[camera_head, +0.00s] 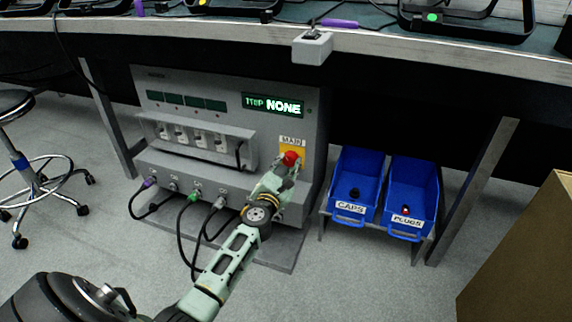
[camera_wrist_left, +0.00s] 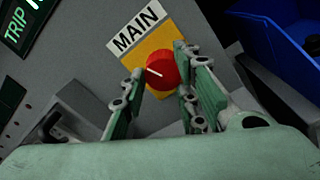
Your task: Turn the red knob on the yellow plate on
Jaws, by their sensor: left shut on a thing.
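The red knob (camera_head: 290,158) sits on the yellow plate (camera_head: 298,146) under a MAIN label, on the right of the grey cabinet front. In the left wrist view the knob (camera_wrist_left: 161,69) shows a white line on its face, running from upper left to lower right, and the yellow plate (camera_wrist_left: 158,42) lies behind it. My left gripper (camera_head: 284,168) is at the knob, and its fingers (camera_wrist_left: 160,88) lie on both sides of it, shut on it. My right gripper is not in view.
The grey cabinet (camera_head: 225,90) has a display (camera_head: 272,105) reading TRIP NONE, a row of switches and plugged cables below. Blue bins labelled CAPS (camera_head: 357,170) and PLUGS (camera_head: 412,180) stand to the right. A table edge (camera_head: 400,46) overhangs the cabinet. A stool (camera_head: 20,150) stands at left.

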